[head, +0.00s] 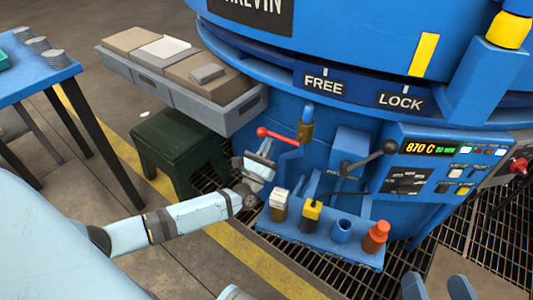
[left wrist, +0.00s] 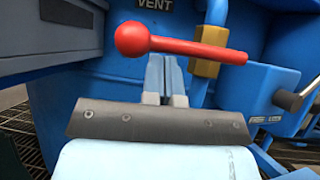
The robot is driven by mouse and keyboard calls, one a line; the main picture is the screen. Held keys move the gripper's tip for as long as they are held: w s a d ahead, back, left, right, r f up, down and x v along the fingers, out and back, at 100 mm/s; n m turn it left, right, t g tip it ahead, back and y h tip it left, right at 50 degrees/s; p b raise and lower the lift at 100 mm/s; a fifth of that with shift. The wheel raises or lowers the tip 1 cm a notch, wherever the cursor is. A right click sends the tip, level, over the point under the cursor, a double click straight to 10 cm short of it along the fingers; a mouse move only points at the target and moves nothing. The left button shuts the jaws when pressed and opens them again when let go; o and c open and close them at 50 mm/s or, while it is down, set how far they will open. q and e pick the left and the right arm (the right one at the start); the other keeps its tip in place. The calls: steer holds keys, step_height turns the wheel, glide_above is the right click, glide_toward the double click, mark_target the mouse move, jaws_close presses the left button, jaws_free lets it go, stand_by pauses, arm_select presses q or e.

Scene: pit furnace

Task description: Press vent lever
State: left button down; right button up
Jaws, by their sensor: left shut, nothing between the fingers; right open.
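The vent lever (head: 280,137) is a red bar with a round red knob at its left end, on the front of the blue furnace. In the left wrist view the lever (left wrist: 195,47) runs nearly level across the picture, below a VENT label (left wrist: 154,5). My left gripper (head: 266,147) is shut and empty, just below the lever. In the left wrist view its closed fingertips (left wrist: 164,62) reach up to the bar's lower edge; I cannot tell whether they touch. My right gripper (head: 437,287) is open and empty at the bottom right of the head view.
A grey tray (head: 235,116) of blocks juts out to the left of the lever, above a dark green stool (head: 172,150). A blue rack (head: 300,237) with several small items sits below. A second lever (head: 370,160) and a control panel (head: 445,165) are to the right.

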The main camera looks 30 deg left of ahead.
arm_select(q)
steer(key=shift+a+r+m+h, duration=0.1)
steer(key=shift+r+m+h, duration=0.15)
steer(key=shift+m+h, duration=0.15)
arm_select(e)
steer(key=shift+r, duration=0.3)
